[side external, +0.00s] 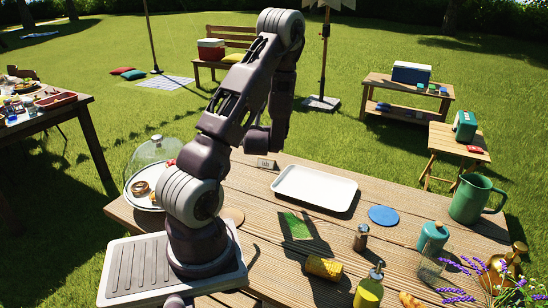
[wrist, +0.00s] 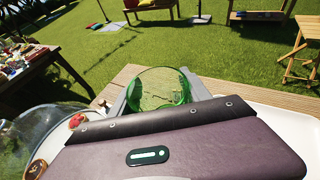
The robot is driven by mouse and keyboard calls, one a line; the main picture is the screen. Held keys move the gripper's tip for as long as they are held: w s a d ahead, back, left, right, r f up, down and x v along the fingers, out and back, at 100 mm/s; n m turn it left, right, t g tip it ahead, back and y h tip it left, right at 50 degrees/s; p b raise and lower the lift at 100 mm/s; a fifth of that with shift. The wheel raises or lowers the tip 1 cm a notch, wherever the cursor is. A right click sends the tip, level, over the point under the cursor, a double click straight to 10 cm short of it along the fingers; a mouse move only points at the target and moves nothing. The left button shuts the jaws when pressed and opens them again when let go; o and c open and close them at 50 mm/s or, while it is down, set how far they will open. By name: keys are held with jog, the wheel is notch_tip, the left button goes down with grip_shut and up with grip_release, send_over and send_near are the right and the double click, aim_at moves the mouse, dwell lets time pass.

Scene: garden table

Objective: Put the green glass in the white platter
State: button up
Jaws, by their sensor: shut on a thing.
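The white platter (side external: 315,188) lies empty on the wooden table in the side view. Part of it also shows at the right of the wrist view (wrist: 292,140). The green glass (wrist: 163,88) shows in the wrist view as a clear green rim between the two grey fingers. My gripper (wrist: 158,94) is shut on it. In the side view the glass and the fingertips are hidden behind my arm, so its height above the table cannot be told.
A flat green patch (side external: 295,226), a blue disc (side external: 383,215), a metal shaker (side external: 361,237) and a green pitcher (side external: 477,199) are on the table. A glass dome (side external: 152,160) covers food at the left. Bottles and flowers crowd the front right.

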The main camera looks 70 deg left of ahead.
jog(key=w+d+f+m+t, duration=0.15)
jog(key=w+f, duration=0.25)
jog(key=w, duration=0.8)
jog(key=m+t+h, duration=0.1)
jog(key=m+t, duration=0.1)
send_over(315, 185)
notch_tip(315, 185, down, 12)
jog(key=shift+a+f, duration=0.1)
jog(key=shift+f, duration=0.15)
jog(key=shift+f, duration=0.15)
jog(key=o, duration=1.5)
